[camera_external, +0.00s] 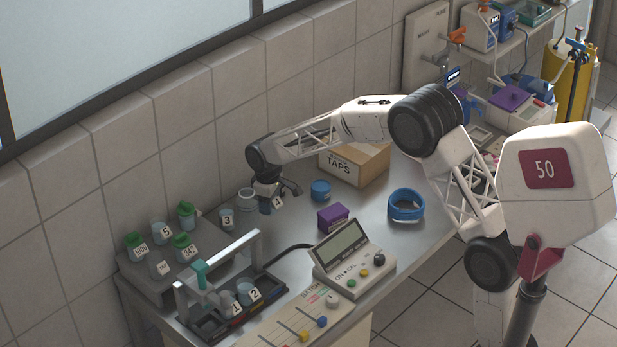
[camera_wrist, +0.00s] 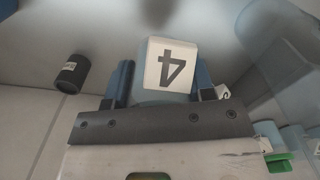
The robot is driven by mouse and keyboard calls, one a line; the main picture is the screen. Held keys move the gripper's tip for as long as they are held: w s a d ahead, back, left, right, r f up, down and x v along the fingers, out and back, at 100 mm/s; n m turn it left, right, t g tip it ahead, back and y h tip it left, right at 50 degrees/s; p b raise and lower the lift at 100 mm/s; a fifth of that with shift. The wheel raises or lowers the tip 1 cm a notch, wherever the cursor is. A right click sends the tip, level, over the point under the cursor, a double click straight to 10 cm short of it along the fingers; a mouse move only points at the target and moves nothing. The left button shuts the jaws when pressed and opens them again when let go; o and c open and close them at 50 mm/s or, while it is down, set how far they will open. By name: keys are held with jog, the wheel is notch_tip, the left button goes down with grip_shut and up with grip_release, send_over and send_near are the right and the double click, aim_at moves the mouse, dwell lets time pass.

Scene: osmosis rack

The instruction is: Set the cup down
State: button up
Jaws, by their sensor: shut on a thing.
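The cup labelled 4 (camera_external: 265,208) is at my gripper (camera_external: 277,191), over the back of the steel bench. In the wrist view the cup's white label (camera_wrist: 171,68) shows upside down between my two blue fingers (camera_wrist: 163,85), which are shut on the cup. I cannot tell whether its base touches the bench. Cup 3 (camera_external: 227,220) stands to its left. Cup 5 (camera_external: 165,234) stands farther left on a grey platform. Cups 1 (camera_external: 229,305) and 2 (camera_external: 247,293) sit in the dark rack (camera_external: 208,325) at the front left.
A display console (camera_external: 353,262) is in front. Some bare bench lies between cup 4 and the purple box.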

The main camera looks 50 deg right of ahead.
aim_at(270, 225)
jog(key=shift+f, duration=2.5)
jog(key=shift+f, duration=0.15)
jog(key=o, duration=0.9)
notch_tip(270, 225, up, 12)
jog(key=shift+r, duration=0.2)
